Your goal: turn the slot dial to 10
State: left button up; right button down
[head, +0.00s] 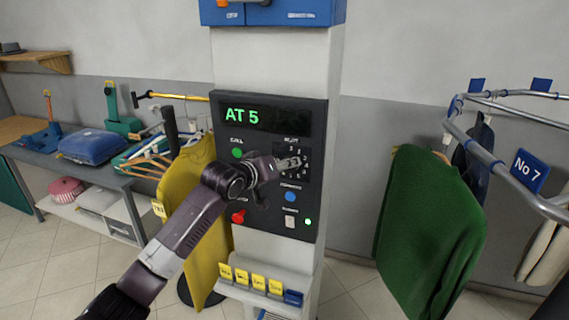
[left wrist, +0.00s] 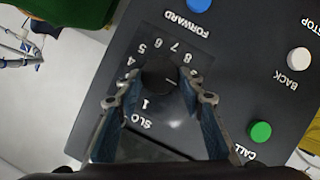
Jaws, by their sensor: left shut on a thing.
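The slot dial (left wrist: 157,74) is a dark round knob on a black number plate (head: 319,162), ringed by white digits. In the left wrist view its pale pointer mark points right and slightly down, towards the right finger, which hides the digits there. My left gripper (head: 292,163) is at the dial, one finger on each side, and in the wrist view (left wrist: 163,90) it is shut on the knob. In the head view the gripper covers the knob. The display (head: 266,115) reads "AT 5" in green. My right gripper is not in view.
The dark control panel (head: 228,180) also carries a green button (head: 237,153), a red control (head: 238,217), a blue button (head: 290,197) and a white button (head: 289,222). A yellow garment (head: 180,190) hangs close left; a green garment (head: 430,220) hangs right on a rail.

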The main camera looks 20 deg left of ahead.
pick_arm(q)
jog(key=shift+o, duration=0.2)
jog(key=shift+f, duration=0.1)
jog(key=o, duration=1.1)
jog(key=v, duration=1.2)
